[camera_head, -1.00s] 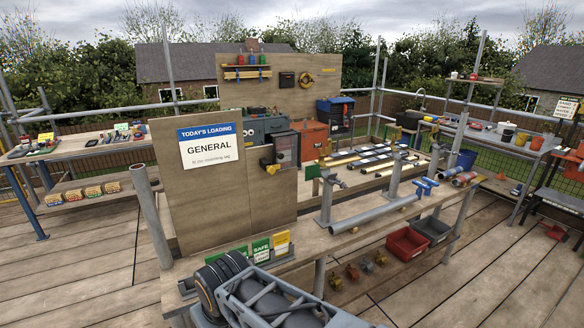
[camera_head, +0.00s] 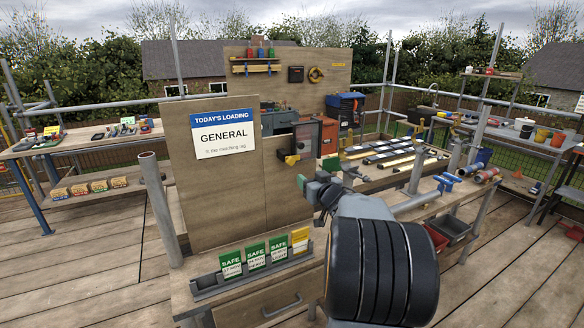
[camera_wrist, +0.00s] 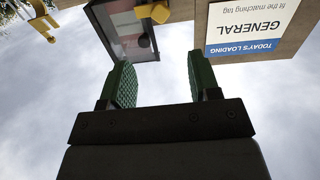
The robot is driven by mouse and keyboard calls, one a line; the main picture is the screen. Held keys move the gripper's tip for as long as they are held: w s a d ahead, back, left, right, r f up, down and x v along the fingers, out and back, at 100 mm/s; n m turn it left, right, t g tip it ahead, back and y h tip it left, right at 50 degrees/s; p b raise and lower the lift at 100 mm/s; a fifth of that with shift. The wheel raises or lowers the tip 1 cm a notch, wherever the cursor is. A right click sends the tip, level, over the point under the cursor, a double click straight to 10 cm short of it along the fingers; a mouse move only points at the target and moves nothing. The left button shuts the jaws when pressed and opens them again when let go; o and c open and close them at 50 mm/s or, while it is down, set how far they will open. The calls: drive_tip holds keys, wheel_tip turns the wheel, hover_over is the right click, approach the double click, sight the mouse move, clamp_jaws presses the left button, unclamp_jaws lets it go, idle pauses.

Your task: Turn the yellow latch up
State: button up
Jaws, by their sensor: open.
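The yellow latch (camera_head: 291,160) sits low on the left front edge of a grey box with a dark see-through door (camera_head: 306,140), beside the plywood board. It looks roughly level, but its exact angle is too small to tell. In the upside-down wrist view, the latch (camera_wrist: 156,13) shows at the top, partly cut off, beside the box (camera_wrist: 118,30). My gripper (camera_wrist: 161,84) has green-padded fingers spread wide, with nothing between them. It is apart from the latch. In the head view, my gripper is just below and right of the latch, partly hidden by my wrist.
The plywood board with the white and blue loading sign (camera_head: 223,134) stands close to the left. Green and yellow tags (camera_head: 254,257) stand in a grey rack in front. Metal pipes and clamps lie on the bench to the right. A yellow fitting (camera_wrist: 42,22) shows in the wrist view.

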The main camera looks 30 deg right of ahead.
sight(292, 162)
drive_tip(key=w, duration=0.4)
drive_tip(key=w+d+p, duration=0.1)
drive_tip(key=w, duration=0.4)
drive_tip(key=w+d, duration=0.1)
drive_tip(key=w, duration=0.3)
drive_tip(key=shift+w+d+p, duration=0.15)
drive_tip(key=shift+w+p, duration=0.1)
drive_tip(key=shift+p, duration=0.1)
drive_tip(key=shift+c, duration=0.3)
drive_tip(key=c, duration=0.8)
drive_tip(key=shift+c, duration=0.2)
